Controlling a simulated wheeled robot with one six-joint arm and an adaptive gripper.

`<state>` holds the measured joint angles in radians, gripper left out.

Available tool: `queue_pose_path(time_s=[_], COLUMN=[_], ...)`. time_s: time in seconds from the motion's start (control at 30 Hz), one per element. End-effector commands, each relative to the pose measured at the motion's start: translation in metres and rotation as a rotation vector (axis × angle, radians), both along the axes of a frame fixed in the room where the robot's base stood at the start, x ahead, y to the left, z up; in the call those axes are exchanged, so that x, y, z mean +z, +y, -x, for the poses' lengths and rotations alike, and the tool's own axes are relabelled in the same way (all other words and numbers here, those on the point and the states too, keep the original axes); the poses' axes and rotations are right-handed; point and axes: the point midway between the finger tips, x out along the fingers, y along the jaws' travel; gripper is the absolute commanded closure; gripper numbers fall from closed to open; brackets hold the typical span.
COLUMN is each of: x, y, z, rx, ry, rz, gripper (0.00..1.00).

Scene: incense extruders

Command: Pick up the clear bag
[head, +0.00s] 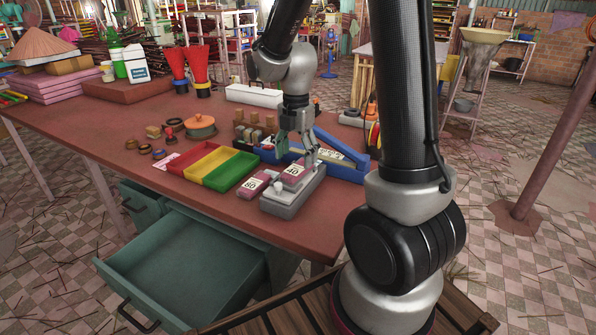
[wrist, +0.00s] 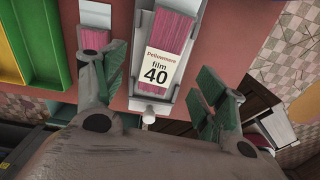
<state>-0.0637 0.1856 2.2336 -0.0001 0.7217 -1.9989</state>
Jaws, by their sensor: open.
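A pack of pink sticks (wrist: 168,25) with a white label reading "Pellowmere film 40" lies in a grey holder (wrist: 140,103); it looks like the clear bag. It also shows in the head view (head: 292,174), on the grey device near the table's front edge. My gripper (wrist: 160,72) is open and empty, with its green-padded fingers on either side of the pack and apart from it. In the head view my gripper (head: 307,156) is just above and behind the pack. A second pink pack (wrist: 95,39) lies to the left, its label partly hidden by my finger.
The second pack (head: 255,184) lies between the device and a red, yellow and green tray (head: 203,164). A blue holder (head: 340,154) stands behind the device to the right. Wooden blocks and an orange pot (head: 200,127) are farther back. An open green drawer (head: 185,270) juts out below the table.

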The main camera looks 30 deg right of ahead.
Motion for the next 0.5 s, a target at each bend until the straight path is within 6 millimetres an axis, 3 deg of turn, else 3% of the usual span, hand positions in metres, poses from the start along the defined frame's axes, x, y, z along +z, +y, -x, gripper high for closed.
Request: queue_pose_path(time_s=[0.2,0.5], x=[-0.034,-0.039], y=[-0.001,-0.001], z=[0.0,-0.001], rx=[-0.001,-0.001], ry=[0.004,0.0], rz=[0.0,0.0], gripper=[0.29,0.29])
